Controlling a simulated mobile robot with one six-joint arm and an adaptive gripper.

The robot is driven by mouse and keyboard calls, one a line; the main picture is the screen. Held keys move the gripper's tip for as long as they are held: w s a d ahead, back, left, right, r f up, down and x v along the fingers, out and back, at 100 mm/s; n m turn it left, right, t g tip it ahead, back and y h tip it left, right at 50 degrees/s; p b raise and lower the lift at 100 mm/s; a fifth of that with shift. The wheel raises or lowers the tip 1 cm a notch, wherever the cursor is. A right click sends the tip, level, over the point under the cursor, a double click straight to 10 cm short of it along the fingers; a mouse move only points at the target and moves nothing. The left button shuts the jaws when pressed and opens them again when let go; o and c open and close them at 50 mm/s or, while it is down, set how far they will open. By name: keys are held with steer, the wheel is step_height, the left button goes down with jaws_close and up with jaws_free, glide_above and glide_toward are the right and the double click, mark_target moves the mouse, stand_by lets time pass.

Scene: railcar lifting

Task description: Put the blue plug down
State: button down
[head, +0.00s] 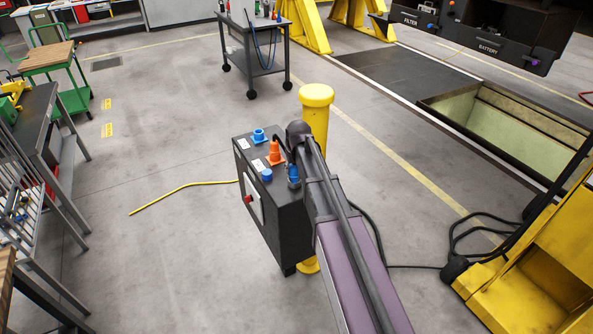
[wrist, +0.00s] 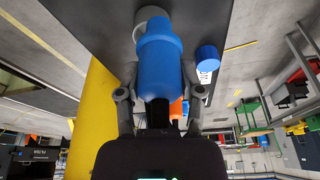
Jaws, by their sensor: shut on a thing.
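The blue plug (head: 293,173) is at the right edge of the top of a dark power box (head: 286,228). In the wrist view the blue plug (wrist: 160,62) is upright in the picture between the fingers of my gripper (wrist: 160,92), which is shut on it. A pale grey ring (wrist: 146,17) shows at its far end, close to the dark surface. I cannot tell whether the plug touches the box. In the head view my arm hides most of the gripper.
The box top also carries an orange plug (head: 274,153), a blue socket (head: 258,135) and a blue round cap (head: 266,175). A yellow post (head: 317,115) stands right behind the box. A yellow cable (head: 180,188) lies on the floor at left. A trolley (head: 260,65) stands farther back.

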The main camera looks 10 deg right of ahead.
mark_target(294, 169)
steer(key=shift+w+d+f, duration=0.1)
steer(key=shift+w+d, duration=0.05)
steer(key=shift+w, duration=0.4)
steer(key=shift+w+d, duration=0.1)
steer(key=shift+w, duration=0.45)
steer(key=shift+w+d+f+b, duration=0.15)
steer(key=shift+w+f+b, duration=0.2)
steer(key=shift+w, duration=0.35)
steer(key=shift+f+b, duration=1.5)
steer(key=shift+f, duration=0.15)
steer(key=shift+c, duration=1.2)
jaws_free()
